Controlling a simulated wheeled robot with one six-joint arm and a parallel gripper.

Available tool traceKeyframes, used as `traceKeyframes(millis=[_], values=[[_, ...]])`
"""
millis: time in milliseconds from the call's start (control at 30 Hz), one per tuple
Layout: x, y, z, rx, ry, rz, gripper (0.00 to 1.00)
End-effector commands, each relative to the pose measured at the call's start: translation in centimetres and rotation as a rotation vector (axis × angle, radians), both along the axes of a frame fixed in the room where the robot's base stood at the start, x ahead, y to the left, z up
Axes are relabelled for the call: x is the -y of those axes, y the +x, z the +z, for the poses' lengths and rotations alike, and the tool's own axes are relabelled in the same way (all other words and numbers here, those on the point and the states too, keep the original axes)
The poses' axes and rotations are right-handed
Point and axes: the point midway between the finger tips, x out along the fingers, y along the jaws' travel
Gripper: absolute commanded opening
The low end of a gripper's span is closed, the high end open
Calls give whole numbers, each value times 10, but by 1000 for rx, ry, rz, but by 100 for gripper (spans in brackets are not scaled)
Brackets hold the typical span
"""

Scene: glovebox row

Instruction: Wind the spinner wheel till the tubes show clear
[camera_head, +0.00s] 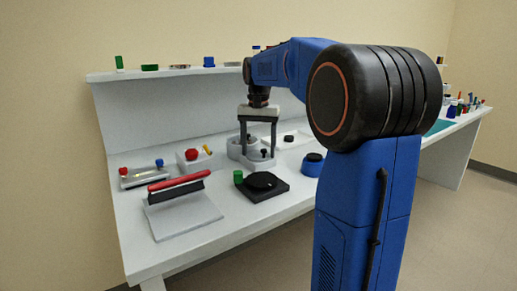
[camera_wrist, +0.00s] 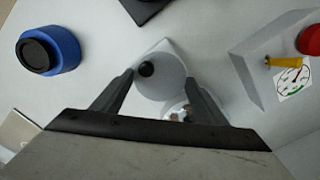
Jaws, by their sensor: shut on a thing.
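The spinner wheel (camera_wrist: 160,83) is a pale grey disc with a black knob (camera_wrist: 147,69) off its centre, on a pale base. My gripper (camera_wrist: 159,77) reaches down with one finger on each side of the disc, shut on it, the knob between the fingers. In the head view my gripper (camera_head: 259,152) stands over the grey spinner on the bench. A round opening (camera_wrist: 176,109) beside the wheel shows small shapes that may be the tubes. It is partly hidden by my gripper, and I cannot tell whether they are clear.
A blue round pot with a black top (camera_head: 312,164) stands to the right. A black plate with a disc (camera_head: 264,186) and a green block (camera_head: 238,177) lie in front. A box with a red button (camera_head: 192,155) and a red-handled press (camera_head: 180,180) stand left. A shelf (camera_head: 180,71) runs behind.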

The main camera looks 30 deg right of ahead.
Motion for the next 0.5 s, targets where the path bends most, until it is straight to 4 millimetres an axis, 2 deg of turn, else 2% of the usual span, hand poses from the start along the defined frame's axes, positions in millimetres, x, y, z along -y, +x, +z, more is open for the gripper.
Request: traceKeyframes(millis=[233, 267, 300, 500], values=[[0, 0, 1, 3, -1, 0, 44], [0, 0, 1, 3, -1, 1, 73], [0, 0, 1, 3, -1, 1, 83], [0, 0, 0, 1, -1, 1, 85]])
